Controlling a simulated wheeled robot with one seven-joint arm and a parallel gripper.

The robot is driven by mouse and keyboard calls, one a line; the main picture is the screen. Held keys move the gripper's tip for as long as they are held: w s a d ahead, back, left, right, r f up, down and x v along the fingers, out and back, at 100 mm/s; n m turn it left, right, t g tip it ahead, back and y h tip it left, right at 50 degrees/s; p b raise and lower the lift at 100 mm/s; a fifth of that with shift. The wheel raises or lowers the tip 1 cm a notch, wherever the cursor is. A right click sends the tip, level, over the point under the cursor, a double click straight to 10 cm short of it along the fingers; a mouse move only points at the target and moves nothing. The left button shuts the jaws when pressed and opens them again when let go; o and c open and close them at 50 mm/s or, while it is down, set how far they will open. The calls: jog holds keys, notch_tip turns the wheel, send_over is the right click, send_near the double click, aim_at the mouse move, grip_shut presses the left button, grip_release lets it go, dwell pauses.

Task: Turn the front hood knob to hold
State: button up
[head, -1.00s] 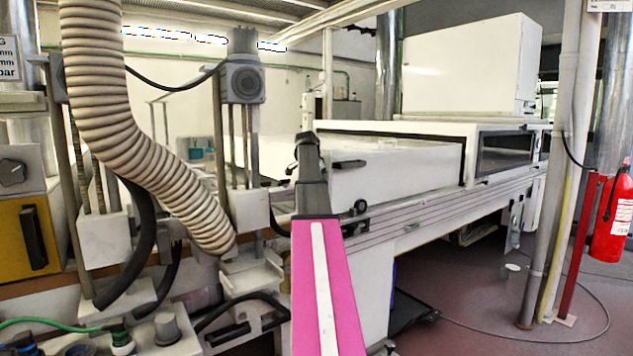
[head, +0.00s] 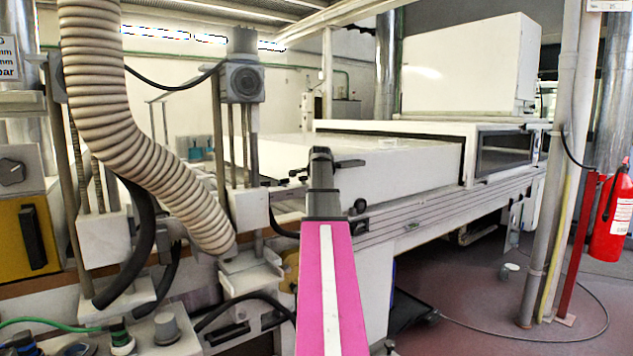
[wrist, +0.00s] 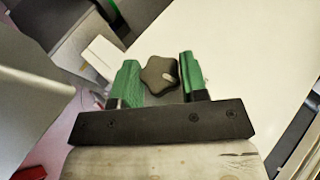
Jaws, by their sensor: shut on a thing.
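A black lobed knob (wrist: 159,75) with a pale pointer mark sits against a white panel (wrist: 240,45) in the wrist view. The pointer mark lies toward the knob's right side. My gripper (wrist: 160,78) has green fingers, one on each side of the knob, and is shut on it. In the head view my gripper (head: 321,160) shows dark at the end of my pink arm, in front of the white hood (head: 390,165). My gripper and arm hide the held knob there.
A ribbed hose (head: 130,130) and a grey post with a box (head: 242,82) stand left of my arm. A dark round knob (head: 360,205) is on the machine's rail just right of it. A red extinguisher (head: 610,220) hangs at the far right.

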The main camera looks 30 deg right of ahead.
jog(key=shift+f+t, duration=0.1)
jog(key=shift+t, duration=0.7)
jog(key=o, duration=0.9)
jog(key=shift+s, duration=0.1)
jog(key=v, duration=1)
jog(key=shift+s+a, duration=0.2)
jog(key=shift+s, duration=0.1)
